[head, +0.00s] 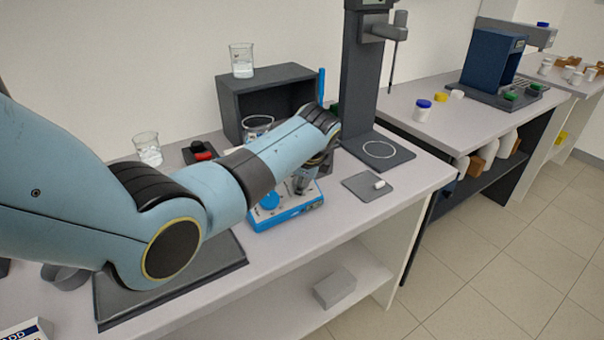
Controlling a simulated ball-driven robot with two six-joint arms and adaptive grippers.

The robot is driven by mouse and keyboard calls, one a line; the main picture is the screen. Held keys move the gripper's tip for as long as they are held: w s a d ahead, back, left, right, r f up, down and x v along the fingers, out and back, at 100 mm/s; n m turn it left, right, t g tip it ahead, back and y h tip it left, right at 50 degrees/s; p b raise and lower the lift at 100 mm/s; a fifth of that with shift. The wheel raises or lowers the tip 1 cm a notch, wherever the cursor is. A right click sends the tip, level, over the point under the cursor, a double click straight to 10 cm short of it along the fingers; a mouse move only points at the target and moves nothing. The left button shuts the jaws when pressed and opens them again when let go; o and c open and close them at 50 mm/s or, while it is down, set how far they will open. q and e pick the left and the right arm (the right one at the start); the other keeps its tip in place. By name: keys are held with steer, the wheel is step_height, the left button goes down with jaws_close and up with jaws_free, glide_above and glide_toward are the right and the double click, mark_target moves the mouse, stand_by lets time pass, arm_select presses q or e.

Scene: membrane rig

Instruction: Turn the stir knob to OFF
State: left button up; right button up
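The stirrer (287,217) is a low white and blue unit on the bench, left of the tall dark grey stand. A round blue knob (269,201) shows on its front left. My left arm reaches across from the left, and its wrist covers much of the stirrer's top and back. My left gripper (303,186) points down at the front right part of the stirrer. It hides whatever control is there, so I cannot tell whether it touches a knob. Its fingers are too small and covered to judge. A glass beaker (258,122) shows behind my arm. My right gripper is out of view.
A dark grey box (240,88) with a beaker (241,60) on top stands behind. The tall stand (360,75) is close right of my wrist. Another beaker (147,148) stands at left.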

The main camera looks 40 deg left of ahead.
arm_select(q)
steer(key=shift+n, duration=0.6)
steer(key=o, duration=1.2)
steer(key=shift+c, duration=0.2)
steer(key=shift+r, duration=0.1)
steer(key=v, duration=1.2)
steer(key=shift+s, duration=0.25)
steer(key=shift+d+f, duration=0.1)
steer(key=shift+f, duration=0.1)
